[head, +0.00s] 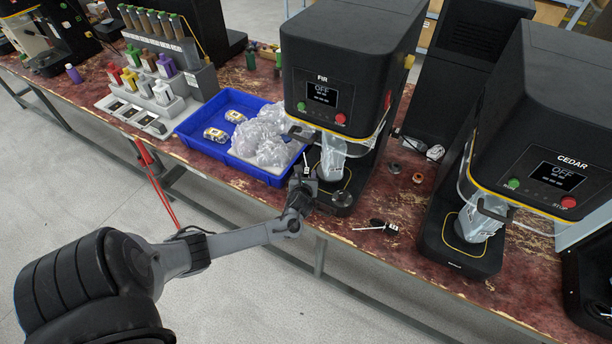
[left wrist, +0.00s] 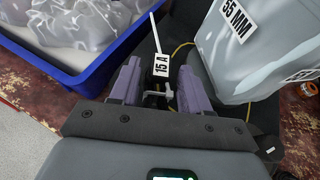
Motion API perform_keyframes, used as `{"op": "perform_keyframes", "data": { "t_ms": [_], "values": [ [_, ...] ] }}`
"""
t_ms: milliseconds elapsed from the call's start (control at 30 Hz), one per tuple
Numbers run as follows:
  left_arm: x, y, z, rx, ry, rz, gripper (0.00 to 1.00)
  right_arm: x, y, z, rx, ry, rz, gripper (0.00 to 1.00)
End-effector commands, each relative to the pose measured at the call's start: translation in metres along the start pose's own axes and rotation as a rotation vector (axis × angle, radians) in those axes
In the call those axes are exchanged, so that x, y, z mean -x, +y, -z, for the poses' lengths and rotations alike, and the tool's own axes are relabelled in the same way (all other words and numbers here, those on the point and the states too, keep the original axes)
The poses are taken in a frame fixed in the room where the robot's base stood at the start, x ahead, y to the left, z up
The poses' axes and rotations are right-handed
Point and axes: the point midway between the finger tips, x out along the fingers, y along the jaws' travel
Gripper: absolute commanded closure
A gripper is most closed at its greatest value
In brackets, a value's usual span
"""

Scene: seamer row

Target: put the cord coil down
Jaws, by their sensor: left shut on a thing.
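My left gripper (head: 303,188) is at the front edge of the FIR machine's base, beside the blue tray's right end. In the left wrist view its two fingers (left wrist: 157,92) are shut on the cord coil. Of the coil, only a white tie and its "15 A" tag (left wrist: 161,66) show clearly between the fingers; the rest is hidden or too dark to make out. Whether the coil touches the base below cannot be told. A similar dark item with a white tag (head: 377,225) lies on the bench to the right. My right gripper is not in view.
The blue tray (head: 190,127) holds clear bags and small packets. The CEDAR machine (head: 545,110) stands right. The red worn bench (head: 400,252) has clear room between the machines, near its front edge.

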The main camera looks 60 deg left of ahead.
Motion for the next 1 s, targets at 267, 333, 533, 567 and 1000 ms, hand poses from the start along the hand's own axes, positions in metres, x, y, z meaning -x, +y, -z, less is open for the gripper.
{"op": "perform_keyframes", "data": {
  "t_ms": [267, 333, 533, 567, 1000],
  "values": [
    [-0.0022, -0.0006, 0.0046, 0.000, -0.001, 0.001, 0.96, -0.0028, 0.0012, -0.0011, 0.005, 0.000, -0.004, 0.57],
    [-0.0027, -0.0006, 0.0058, 0.000, -0.001, 0.001, 0.96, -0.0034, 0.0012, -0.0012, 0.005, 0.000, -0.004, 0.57],
    [-0.0043, -0.0006, 0.0096, 0.001, -0.001, 0.001, 0.96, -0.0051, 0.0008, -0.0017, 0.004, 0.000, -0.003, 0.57],
    [-0.0041, -0.0005, 0.0091, 0.001, -0.001, 0.001, 0.50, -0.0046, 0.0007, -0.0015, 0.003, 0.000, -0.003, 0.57],
    [-0.0037, -0.0016, 0.0097, 0.000, 0.000, 0.003, 0.24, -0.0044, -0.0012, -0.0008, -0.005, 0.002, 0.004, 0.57]
  ]
}}
